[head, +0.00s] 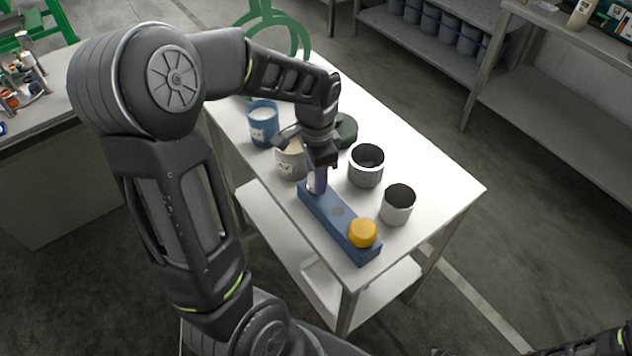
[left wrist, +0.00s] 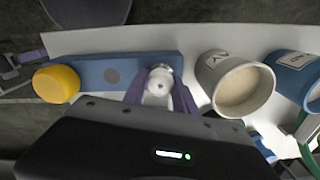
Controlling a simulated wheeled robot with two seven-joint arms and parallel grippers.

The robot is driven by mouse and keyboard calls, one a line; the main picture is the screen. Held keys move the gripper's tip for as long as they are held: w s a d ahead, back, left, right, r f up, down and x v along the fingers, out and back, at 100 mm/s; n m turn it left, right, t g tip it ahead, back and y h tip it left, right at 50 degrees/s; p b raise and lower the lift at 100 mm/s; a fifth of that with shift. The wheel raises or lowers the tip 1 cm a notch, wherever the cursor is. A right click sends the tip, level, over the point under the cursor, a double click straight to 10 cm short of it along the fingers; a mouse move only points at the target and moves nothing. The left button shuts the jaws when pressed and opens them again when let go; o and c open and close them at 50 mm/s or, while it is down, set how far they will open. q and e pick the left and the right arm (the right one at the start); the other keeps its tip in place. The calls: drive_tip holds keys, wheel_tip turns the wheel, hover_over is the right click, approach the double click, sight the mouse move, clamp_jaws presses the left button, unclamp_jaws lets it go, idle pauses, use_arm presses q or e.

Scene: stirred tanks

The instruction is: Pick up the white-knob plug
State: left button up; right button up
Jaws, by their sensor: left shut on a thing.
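The white-knob plug (left wrist: 160,79) sits at one end of the blue block (left wrist: 112,73). In the head view the white knob (head: 313,187) shows only in part, under my left gripper. My left gripper (head: 319,180) points down over that end of the block (head: 335,222) and is shut on the white knob. In the left wrist view its two purple fingers (left wrist: 161,98) lie on both sides of the knob. I cannot tell whether the plug is raised from the block. My right gripper is not clearly in view; only dark parts show at the lower right.
A yellow knob (head: 362,233) stands at the block's near end. A cream-filled cup (head: 290,163), a blue cup (head: 263,128), a dark-topped grey pot (head: 366,168) and a white cup (head: 398,205) stand close by on the white table (head: 440,182). The table's right corner is clear.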

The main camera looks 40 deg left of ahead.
use_arm(q)
clamp_jaws()
drive_tip(key=shift+r, duration=0.1)
wheel_tip(320, 180, up, 10)
drive_tip(key=shift+f+b, duration=0.1)
drive_tip(key=shift+b, duration=0.5)
idle(0.4)
